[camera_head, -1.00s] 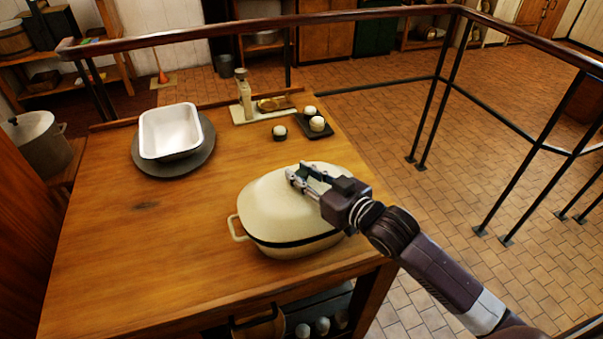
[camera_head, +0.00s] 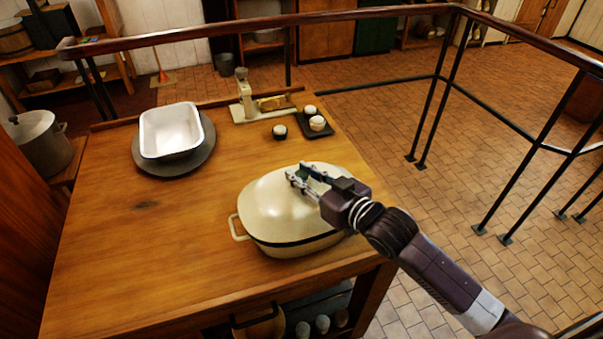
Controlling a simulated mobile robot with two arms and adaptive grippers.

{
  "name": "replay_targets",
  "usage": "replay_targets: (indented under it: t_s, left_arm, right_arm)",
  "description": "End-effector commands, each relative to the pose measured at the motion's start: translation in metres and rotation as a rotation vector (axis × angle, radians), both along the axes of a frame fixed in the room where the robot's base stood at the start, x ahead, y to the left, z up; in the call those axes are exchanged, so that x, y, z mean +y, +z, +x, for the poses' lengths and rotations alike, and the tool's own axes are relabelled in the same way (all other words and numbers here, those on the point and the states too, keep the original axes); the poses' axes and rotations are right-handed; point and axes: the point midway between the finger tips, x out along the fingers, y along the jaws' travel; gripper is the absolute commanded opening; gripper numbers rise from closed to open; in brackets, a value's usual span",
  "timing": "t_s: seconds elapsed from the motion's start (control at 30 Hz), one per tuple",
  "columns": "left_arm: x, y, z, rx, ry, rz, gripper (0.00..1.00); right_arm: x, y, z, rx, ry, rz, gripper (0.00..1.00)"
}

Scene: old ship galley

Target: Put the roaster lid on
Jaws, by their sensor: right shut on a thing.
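The cream roaster lid (camera_head: 274,207) is a smooth dome at the front right of the wooden table. It sits over the cream oval roaster (camera_head: 290,248), with a thin dark line between their rims. The roaster's left loop handle (camera_head: 238,228) sticks out to the left. My right gripper (camera_head: 303,178) comes in from the lower right and is shut at the top of the lid. Its fingers hide the lid's handle. Whether the lid rests fully on the rim all round is hard to tell, as my arm covers the right end. My left gripper is not in view.
A white basin (camera_head: 170,128) stands on a dark round plate (camera_head: 207,153) at the table's back left. A railing (camera_head: 440,90) runs behind and right.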

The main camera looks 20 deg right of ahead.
Motion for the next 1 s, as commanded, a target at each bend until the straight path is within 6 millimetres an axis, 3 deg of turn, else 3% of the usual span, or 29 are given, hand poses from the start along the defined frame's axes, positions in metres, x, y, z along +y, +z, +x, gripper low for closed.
replay_targets:
  t_s: [0.87, 0.9, 1.0]
  left_arm:
    - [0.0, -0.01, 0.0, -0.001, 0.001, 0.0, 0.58]
    - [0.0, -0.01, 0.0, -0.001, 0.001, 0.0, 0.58]
    - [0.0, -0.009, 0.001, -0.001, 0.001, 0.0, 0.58]
  right_arm:
    - [0.0, -0.016, 0.0, -0.005, 0.001, 0.001, 0.0]
    - [0.0, -0.016, 0.0, -0.005, 0.001, 0.001, 0.23]
    - [0.0, -0.016, 0.0, -0.004, 0.0, 0.001, 0.34]
